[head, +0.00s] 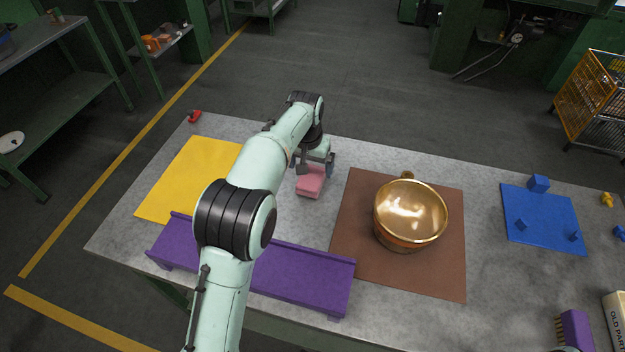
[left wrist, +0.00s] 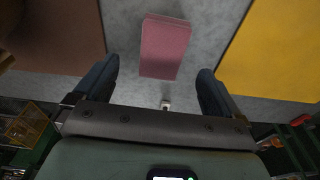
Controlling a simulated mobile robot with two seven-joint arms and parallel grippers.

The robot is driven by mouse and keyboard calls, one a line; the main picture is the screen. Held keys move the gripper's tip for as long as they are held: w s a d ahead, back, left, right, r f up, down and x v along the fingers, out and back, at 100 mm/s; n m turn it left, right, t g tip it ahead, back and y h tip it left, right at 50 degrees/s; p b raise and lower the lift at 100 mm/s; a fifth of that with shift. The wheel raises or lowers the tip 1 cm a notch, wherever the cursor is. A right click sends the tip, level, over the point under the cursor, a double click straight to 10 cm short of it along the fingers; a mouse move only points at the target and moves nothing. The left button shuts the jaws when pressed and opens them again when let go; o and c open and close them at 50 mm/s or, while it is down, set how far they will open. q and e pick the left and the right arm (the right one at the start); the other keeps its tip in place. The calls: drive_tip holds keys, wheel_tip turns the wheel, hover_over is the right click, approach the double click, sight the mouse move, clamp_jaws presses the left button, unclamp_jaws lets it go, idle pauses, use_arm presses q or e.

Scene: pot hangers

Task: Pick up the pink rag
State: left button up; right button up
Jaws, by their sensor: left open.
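The pink rag (head: 311,183) is a small folded block on the grey table, between the yellow mat and the brown mat. In the left wrist view the pink rag (left wrist: 164,46) lies ahead of the fingertips, roughly midway between them. My left gripper (head: 316,165) is open above the far end of the rag and hides part of it. In the left wrist view its two dark fingers (left wrist: 159,75) are apart with nothing between them. I cannot tell the exact height of the fingers above the table. My right gripper is not in view.
A brass pot (head: 410,214) stands on the brown mat (head: 360,265) to the right. A yellow mat (head: 185,175) lies left, and a purple rack (head: 300,275) runs along the front. A blue mat (head: 545,228) with blue pieces is far right. Bare table surrounds the rag.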

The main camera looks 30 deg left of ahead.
sight(311, 176)
use_arm(q)
drive_tip(key=f, duration=0.2)
drive_tip(key=w+f, duration=0.1)
drive_tip(key=f, duration=0.2)
drive_tip(key=w+f, duration=0.1)
drive_tip(key=f, duration=0.1)
drive_tip(key=shift+a+f+b, duration=0.3)
drive_tip(key=shift+a+b, duration=0.05)
drive_tip(key=shift+a, duration=0.05)
drive_tip(key=c, duration=1.1)
